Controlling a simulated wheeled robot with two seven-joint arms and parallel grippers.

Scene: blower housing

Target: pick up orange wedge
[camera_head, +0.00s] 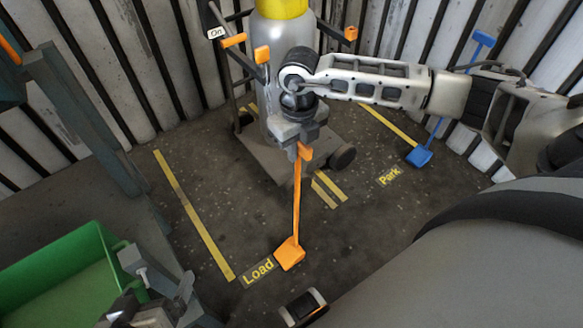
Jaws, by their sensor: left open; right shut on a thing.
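The orange wedge (290,253) is a block on a long thin orange handle, with its block end near the yellow "Load" marking (258,271). My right gripper (304,146) is shut on the top of the handle, which hangs down nearly upright below it. I cannot tell whether the block touches the floor. The fingers hide part of the handle's top. My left gripper (160,274) is open at the lower left, beside the green bin and away from the wedge.
A grey cylinder with a yellow top (283,8) stands on a wheeled cart (262,160) behind my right gripper. A blue wedge (419,157) stands near the "Park" marking (389,177). A green bin (60,262) is at lower left. Floor between the yellow lines is mostly clear.

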